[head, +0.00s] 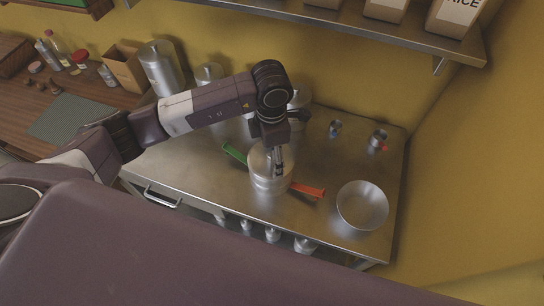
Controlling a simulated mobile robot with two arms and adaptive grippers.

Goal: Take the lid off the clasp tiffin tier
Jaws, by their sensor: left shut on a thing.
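The clasp tiffin tier (266,183) is a round steel canister on the steel table. A green clasp (234,154) sticks out on its left and an orange-red clasp (308,190) on its right, both swung outward. The steel lid (259,163) shows at its top, partly hidden by my gripper. My left gripper (278,168) points down over the lid and is shut on it. I cannot tell whether the lid is raised off the tier. My right gripper is not in view.
An open steel bowl (362,206) stands at the right front of the steel table (325,160). Small steel cups (335,127) and (378,138) stand at the back right. Steel canisters (161,68) stand at the back left. A shelf (400,30) hangs above. The table's right middle is clear.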

